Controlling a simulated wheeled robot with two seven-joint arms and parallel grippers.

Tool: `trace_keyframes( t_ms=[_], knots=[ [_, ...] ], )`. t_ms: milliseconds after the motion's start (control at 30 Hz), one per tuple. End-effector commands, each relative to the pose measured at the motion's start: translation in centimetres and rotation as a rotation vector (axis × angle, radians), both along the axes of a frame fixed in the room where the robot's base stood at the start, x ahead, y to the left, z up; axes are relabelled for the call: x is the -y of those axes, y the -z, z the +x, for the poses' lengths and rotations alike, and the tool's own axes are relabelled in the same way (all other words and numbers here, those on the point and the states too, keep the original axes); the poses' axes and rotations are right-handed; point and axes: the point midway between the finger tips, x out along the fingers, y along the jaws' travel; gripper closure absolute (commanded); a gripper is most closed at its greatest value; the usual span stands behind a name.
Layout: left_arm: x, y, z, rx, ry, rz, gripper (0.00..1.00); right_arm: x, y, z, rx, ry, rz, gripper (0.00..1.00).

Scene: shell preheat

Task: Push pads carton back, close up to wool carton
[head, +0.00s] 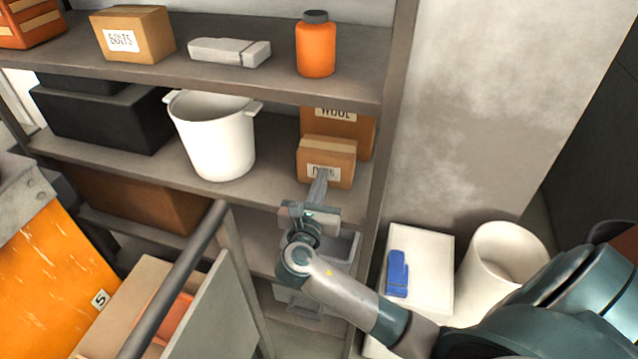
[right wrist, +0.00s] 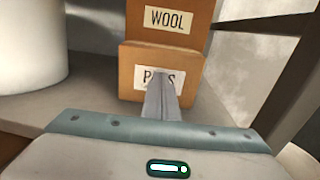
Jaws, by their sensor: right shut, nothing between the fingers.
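The pads carton (head: 340,152) is a small brown box with a white label on the middle shelf, at its right end. In the right wrist view the pads carton (right wrist: 190,61) stands in front of the wool carton (right wrist: 185,14). The wool carton (head: 361,127) is taller and shows behind it. From here I cannot tell the gap between them. My right gripper (head: 321,174) is shut and empty, its fingertips at the pads carton's front face, over part of the label. The closed fingers also show in the right wrist view (right wrist: 161,80). My left gripper is not in view.
A white pot (head: 213,140) stands left of the cartons on the same shelf. The shelf upright (head: 385,150) is close on the right. The upper shelf (head: 350,82) holds an orange bottle (head: 316,48).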

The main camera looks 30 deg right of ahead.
Motion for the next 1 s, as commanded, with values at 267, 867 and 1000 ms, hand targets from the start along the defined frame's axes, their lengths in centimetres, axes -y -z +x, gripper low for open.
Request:
trace_keyframes(
  t_ms=[267, 867, 1000],
  knots=[
    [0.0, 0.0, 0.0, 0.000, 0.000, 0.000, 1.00, 0.0, 0.0, 0.0, 0.000, 0.000, 0.000, 1.00],
    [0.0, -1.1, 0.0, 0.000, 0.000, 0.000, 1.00, 2.6, 0.0, 2.6, 0.001, 0.001, 0.001, 1.00],
    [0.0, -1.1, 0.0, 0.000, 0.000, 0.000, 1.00, 2.6, 0.0, 2.6, 0.001, 0.000, 0.001, 1.00]
  ],
)
